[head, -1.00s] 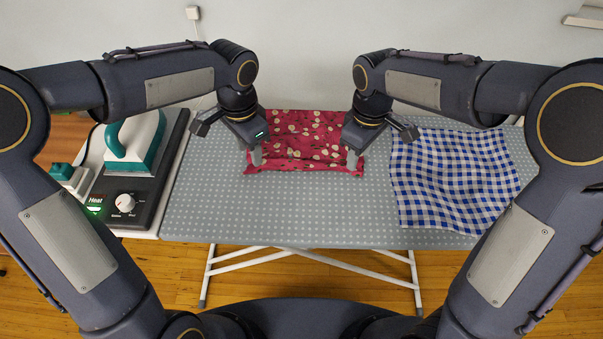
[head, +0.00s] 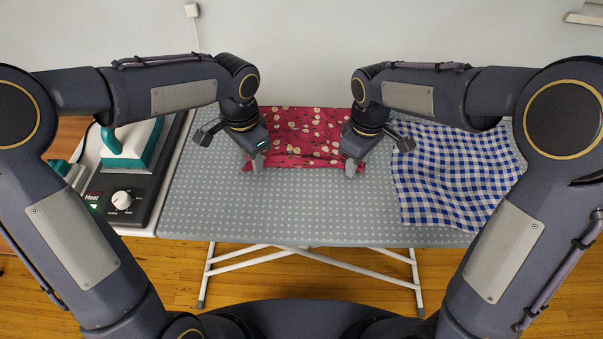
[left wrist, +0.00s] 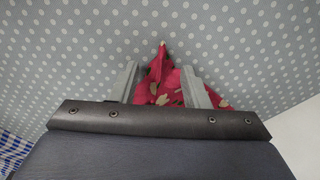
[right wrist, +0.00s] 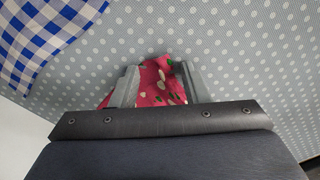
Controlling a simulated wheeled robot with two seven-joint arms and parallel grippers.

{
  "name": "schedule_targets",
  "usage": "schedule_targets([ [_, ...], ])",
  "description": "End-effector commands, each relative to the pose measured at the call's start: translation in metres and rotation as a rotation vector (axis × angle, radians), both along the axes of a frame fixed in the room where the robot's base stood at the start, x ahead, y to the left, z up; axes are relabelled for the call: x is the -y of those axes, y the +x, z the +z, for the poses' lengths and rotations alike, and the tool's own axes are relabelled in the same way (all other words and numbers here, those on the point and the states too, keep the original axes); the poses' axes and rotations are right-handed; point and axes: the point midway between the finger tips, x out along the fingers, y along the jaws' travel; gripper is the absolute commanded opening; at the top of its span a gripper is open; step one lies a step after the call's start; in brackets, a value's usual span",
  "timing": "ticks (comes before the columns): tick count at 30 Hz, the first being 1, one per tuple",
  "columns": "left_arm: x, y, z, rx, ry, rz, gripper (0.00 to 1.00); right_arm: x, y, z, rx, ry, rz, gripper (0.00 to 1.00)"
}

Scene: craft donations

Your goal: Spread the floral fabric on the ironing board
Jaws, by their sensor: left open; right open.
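The red floral fabric (head: 305,137) lies on the grey dotted ironing board (head: 275,205), toward its back edge, with some folds. My left gripper (head: 257,163) is open at the fabric's front left corner; in the left wrist view a corner of the fabric (left wrist: 160,80) shows between the fingers (left wrist: 158,82). My right gripper (head: 350,167) is open at the front right corner; in the right wrist view the fabric's edge (right wrist: 155,85) shows between the fingers (right wrist: 155,82). Part of the fabric is hidden behind the grippers.
A blue and white checked cloth (head: 450,175) lies on the board's right part. A teal and white iron (head: 132,145) stands on a black base with a dial (head: 122,200) at the left. The board's front middle is bare.

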Motion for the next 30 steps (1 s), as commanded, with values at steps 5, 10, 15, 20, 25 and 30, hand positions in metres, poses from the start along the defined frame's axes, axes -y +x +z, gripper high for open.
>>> schedule_targets([
  [5,0.000,0.000,-0.001,0.000,0.000,0.000,0.42,0.000,0.000,0.000,0.000,0.000,0.000,0.42],
  [10,0.000,0.000,-0.005,0.000,0.000,0.000,0.42,0.000,0.000,0.000,0.000,0.000,0.000,0.42],
  [15,0.000,0.000,-0.010,0.000,0.000,-0.001,0.42,0.000,0.000,0.000,0.000,0.000,0.000,0.42],
  [20,0.000,0.000,-0.012,0.001,0.001,0.000,0.42,0.000,0.000,0.000,0.000,0.000,0.000,0.42],
  [25,0.000,0.000,-0.012,0.000,0.000,0.000,0.42,0.000,0.000,0.000,0.000,0.000,0.000,0.42],
  [30,0.000,0.000,-0.012,0.000,0.000,0.000,0.42,0.000,0.000,-0.001,0.000,0.000,0.000,0.42],
])
